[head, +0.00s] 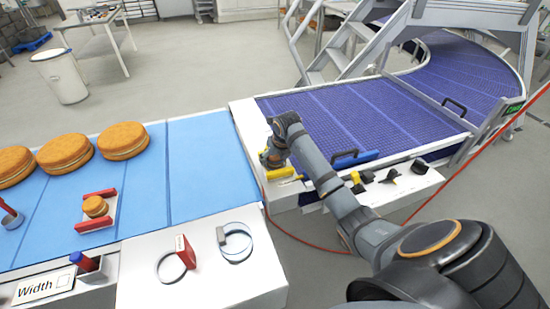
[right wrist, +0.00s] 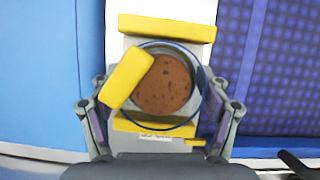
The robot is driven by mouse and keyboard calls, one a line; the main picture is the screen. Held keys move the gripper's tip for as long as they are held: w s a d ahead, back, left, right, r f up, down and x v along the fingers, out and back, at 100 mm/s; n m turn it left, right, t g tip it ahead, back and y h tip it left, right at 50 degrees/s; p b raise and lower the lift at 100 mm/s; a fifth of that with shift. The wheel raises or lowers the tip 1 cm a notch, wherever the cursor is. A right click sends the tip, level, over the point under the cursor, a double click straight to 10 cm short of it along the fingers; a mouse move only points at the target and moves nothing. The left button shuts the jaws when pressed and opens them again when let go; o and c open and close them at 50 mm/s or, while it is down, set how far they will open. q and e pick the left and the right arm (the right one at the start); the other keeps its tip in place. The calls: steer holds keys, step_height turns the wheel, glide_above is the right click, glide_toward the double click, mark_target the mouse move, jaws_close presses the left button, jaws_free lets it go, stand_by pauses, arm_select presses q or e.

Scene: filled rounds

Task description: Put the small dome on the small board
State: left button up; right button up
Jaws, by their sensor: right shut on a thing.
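The small board shows in the right wrist view as a pale plate with two yellow bars (right wrist: 167,28). A brown filled round (right wrist: 163,84) lies between the bars. A clear small dome with a thin blue rim and a yellow block (right wrist: 128,78) appears over the round, its rim encircling it. My right gripper (right wrist: 158,92) is shut on the dome, one finger on each side. Whether the rim touches the board I cannot tell. In the head view my right gripper (head: 274,158) is beside the board's yellow bar (head: 280,173) and mostly hides the dome. My left gripper is out of view.
A red-barred board (head: 97,227) with a round stands on the blue belt (head: 205,160), near large rounds (head: 122,141). Two clear domes, one with a red block (head: 186,250), lie on the white front ledge. A blue-handled tool (head: 355,159) and dark tools lie right of my gripper.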

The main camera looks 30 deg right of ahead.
steer(key=shift+f, duration=0.2)
steer(key=o, duration=1.1)
steer(key=shift+c, duration=0.2)
step_height(320, 180, up, 7)
steer(key=p, duration=0.7)
steer(key=shift+r, duration=0.15)
